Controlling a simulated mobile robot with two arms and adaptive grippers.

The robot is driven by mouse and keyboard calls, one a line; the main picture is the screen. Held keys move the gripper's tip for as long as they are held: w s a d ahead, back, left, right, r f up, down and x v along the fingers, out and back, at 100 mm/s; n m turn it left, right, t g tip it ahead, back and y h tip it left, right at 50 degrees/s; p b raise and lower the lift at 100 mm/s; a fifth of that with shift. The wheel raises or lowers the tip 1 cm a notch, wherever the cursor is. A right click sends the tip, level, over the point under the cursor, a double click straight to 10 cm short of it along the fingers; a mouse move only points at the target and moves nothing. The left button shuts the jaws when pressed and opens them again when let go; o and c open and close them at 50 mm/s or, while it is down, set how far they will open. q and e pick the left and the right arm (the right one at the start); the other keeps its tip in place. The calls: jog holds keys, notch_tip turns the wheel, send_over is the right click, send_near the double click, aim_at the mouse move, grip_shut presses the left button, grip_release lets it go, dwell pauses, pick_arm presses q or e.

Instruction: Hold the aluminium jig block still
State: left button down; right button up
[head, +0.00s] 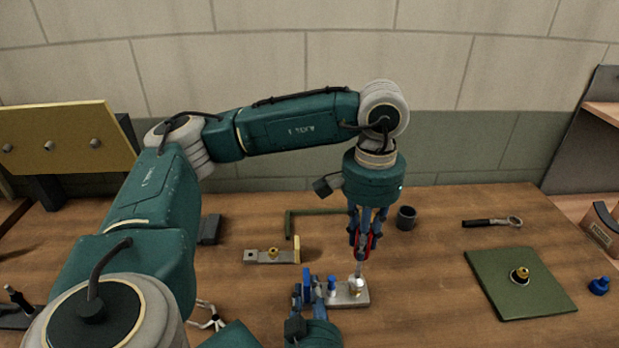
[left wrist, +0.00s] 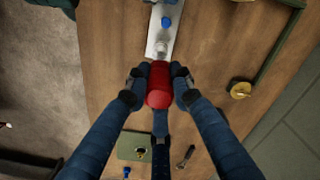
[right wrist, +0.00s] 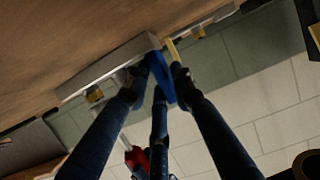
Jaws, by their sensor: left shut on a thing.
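The aluminium jig block (head: 350,299) lies on the bench, a pale bar with a blue-topped piece and a pale round piece on top. It shows in the left wrist view (left wrist: 155,43) and the right wrist view (right wrist: 110,66). My left gripper (head: 363,238) is shut on a red cylindrical handle (left wrist: 159,86), its thin shaft pointing down at the round piece. My right gripper (right wrist: 157,78) is at the block's left end, fingers either side of a blue part (right wrist: 161,76). I cannot tell whether they press on it.
A bracket with a brass piece (head: 270,255) lies behind left. A green mat (head: 500,298) with a brass fitting lies right, beside a blue knob (head: 599,286). Bench between block and mat is clear.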

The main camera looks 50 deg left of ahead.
grip_shut()
dwell(0.7)
